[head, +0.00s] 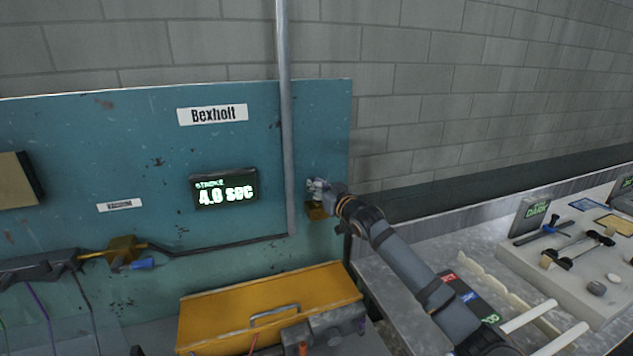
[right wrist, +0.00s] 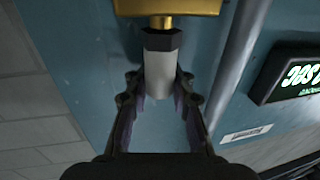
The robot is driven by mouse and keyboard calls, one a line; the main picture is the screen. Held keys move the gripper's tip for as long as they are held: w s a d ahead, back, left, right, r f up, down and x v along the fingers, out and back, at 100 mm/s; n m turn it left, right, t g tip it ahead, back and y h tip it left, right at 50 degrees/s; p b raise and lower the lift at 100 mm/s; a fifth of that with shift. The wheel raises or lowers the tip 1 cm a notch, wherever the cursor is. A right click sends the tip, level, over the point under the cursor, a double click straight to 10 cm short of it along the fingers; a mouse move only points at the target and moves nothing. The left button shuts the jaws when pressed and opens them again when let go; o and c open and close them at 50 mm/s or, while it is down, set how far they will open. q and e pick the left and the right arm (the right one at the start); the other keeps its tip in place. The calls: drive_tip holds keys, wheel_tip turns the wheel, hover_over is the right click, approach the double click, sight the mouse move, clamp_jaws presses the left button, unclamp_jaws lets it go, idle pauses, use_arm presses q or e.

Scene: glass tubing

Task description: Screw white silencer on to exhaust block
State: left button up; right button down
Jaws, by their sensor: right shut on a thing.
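The white silencer (right wrist: 160,75) is a short white cylinder with a black hexagonal collar, seen in the right wrist view. Its collar end meets the brass exhaust block (right wrist: 168,6) in line with it; I cannot tell how far the thread is engaged. The block also shows in the head view (head: 317,211), low on the right part of the teal panel. My right gripper (right wrist: 160,88) has its fingers on both sides of the silencer and is shut on it. In the head view my right gripper (head: 318,189) is at the block and largely hides the silencer. My left gripper is not in view.
A grey vertical pipe (head: 284,130) runs just left of the block. A display (head: 224,188) reads 4.0 sec. An orange box (head: 270,303) sits below. A brass fitting with a blue part (head: 124,250) is at left. A bench with a parts tray (head: 560,275) stands at right.

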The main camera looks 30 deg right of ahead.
drive_tip(key=shift+f+h+p, duration=0.15)
drive_tip(key=shift+h+p, duration=0.15)
drive_tip(key=shift+p, duration=0.3)
drive_tip(key=shift+f+m+h, duration=0.1)
drive_tip(key=shift+m+h, duration=0.2)
drive_tip(key=shift+m, duration=0.1)
drive_tip(key=shift+m+h, duration=0.4)
drive_tip(key=shift+h, duration=0.1)
drive_tip(key=shift+f+g+h, duration=0.2)
drive_tip(key=shift+g+h, duration=0.1)
drive_tip(key=shift+h, duration=0.2)
drive_tip(key=shift+d+m+g+h+b, duration=0.1)
drive_tip(key=shift+m+g+h+b, duration=0.5)
drive_tip(key=shift+m+h+b, duration=1)
drive_tip(key=shift+r, duration=0.1)
drive_tip(key=c, duration=1.6)
unclamp_jaws()
drive_tip(key=o, duration=0.5)
drive_tip(key=shift+s+r, duration=0.1)
drive_tip(key=shift+r, duration=0.15)
drive_tip(key=shift+c, duration=0.2)
